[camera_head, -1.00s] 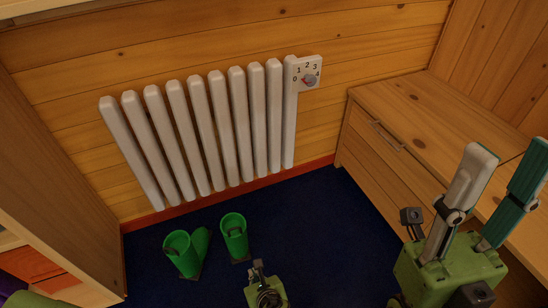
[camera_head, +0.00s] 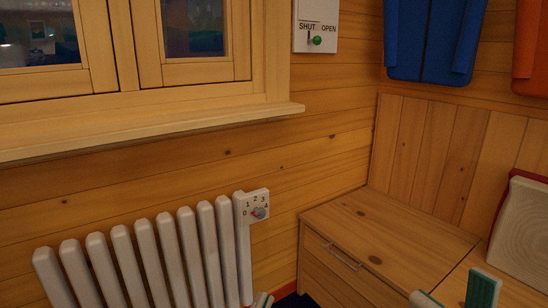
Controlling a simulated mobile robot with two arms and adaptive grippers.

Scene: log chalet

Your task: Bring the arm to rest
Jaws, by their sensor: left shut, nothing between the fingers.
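The tips of my left gripper (camera_head: 262,301) show at the bottom edge, just right of the radiator's last column. They are close together with nothing seen between them. The rest of both arms is below the picture.
A white radiator (camera_head: 187,250) with a numbered dial (camera_head: 258,212) stands against the log wall. Above are a window sill (camera_head: 150,132), a SHUT/OPEN switch (camera_head: 316,38) and a blue hanging item (camera_head: 432,40).

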